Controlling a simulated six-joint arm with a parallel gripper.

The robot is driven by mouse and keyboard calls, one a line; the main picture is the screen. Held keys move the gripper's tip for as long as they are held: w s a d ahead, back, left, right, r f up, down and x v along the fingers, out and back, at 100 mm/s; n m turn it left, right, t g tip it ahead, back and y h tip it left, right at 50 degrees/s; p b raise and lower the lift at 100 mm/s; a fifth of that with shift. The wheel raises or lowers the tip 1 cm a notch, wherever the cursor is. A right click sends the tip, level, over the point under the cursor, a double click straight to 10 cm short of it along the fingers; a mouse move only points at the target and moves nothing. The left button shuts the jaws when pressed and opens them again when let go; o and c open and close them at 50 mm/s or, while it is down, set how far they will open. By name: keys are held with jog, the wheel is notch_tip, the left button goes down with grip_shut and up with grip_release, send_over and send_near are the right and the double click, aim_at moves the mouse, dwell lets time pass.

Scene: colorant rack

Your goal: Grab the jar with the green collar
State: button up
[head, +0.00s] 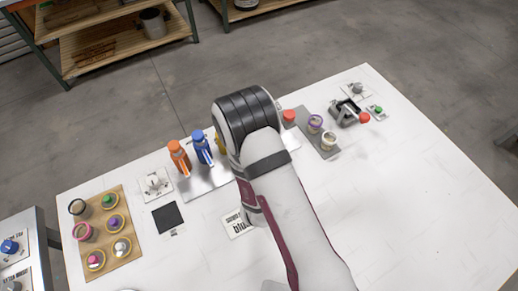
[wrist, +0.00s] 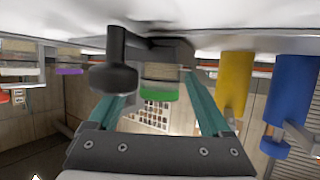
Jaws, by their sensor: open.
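In the wrist view, which looks upside down with the white table at the top, a jar with a green collar (wrist: 158,95) shows between the two teal fingers of my gripper (wrist: 158,108). My gripper is open. I cannot tell how far beyond the fingertips the jar is, and no grip on it shows. A dark rounded part on a stem (wrist: 114,78) overlaps the left finger and sits beside the jar. In the head view my arm hides the fingers and this jar.
A yellow bottle (wrist: 235,80) and a blue bottle (wrist: 290,90) stand right of the fingers in the wrist view. In the head view, an orange bottle (head: 179,158), a purple-collared jar (head: 315,123), and a wooden board (head: 130,233) with several jars share the table. The right front is clear.

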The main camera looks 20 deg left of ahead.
grip_shut()
dwell(0.3)
jog(key=shift+r, duration=0.1)
